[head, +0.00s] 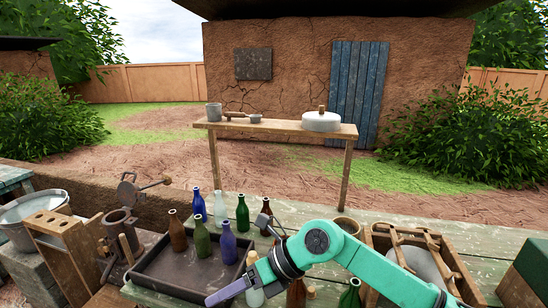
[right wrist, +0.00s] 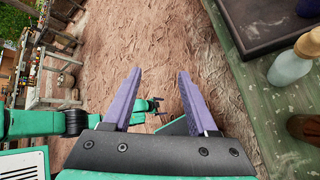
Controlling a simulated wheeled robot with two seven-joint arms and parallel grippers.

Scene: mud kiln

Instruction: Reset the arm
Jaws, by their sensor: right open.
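My right gripper (head: 230,290) is low in the head view, with a purple finger showing near the front edge of the table. In the right wrist view the same gripper (right wrist: 159,74) has its two purple fingers wide apart, with nothing between them and bare dirt beyond. My right arm (head: 335,250) comes in from the lower right and crosses in front of the table. The left gripper does not show in the head view. In the right wrist view, a green arm part with small dark prongs (right wrist: 156,105) shows beyond the fingers; its jaw state is unclear.
A dark tray (head: 150,272) with bottles stands left of my right gripper. More bottles (head: 243,213) stand behind it. A wooden crate (head: 455,270) is at right, and a wooden rack (head: 62,245) at left. A bench (head: 280,127) with a lidded pot (head: 321,121) stands farther back.

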